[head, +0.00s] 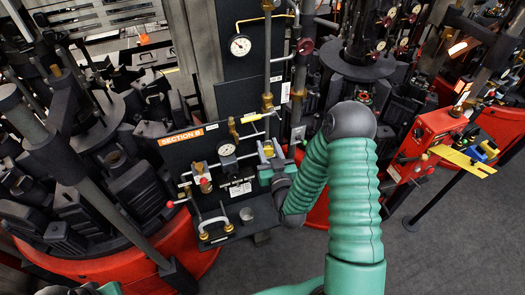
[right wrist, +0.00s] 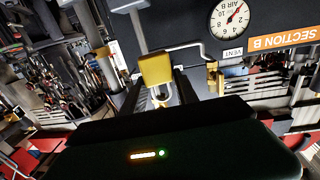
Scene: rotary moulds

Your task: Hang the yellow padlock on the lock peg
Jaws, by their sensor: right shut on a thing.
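The yellow padlock (right wrist: 156,68) is between the fingers of my right gripper (right wrist: 158,92) in the right wrist view, its body away from the palm and its shackle toward it. In the head view the padlock (head: 268,149) is a small yellow patch at the tip of my right gripper (head: 266,160), at the right side of the SECTION B panel (head: 238,188). I cannot make out the lock peg for certain. My left gripper does not show; only a bit of my left arm is at the lower left edge.
The panel carries a gauge (head: 227,149), valves and pipes close to the right gripper. A larger gauge (head: 240,45) is above. Dark rotary moulds on a red base (head: 110,268) stand at left. A red control box (head: 436,128) stands at right above open grey floor (head: 450,255).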

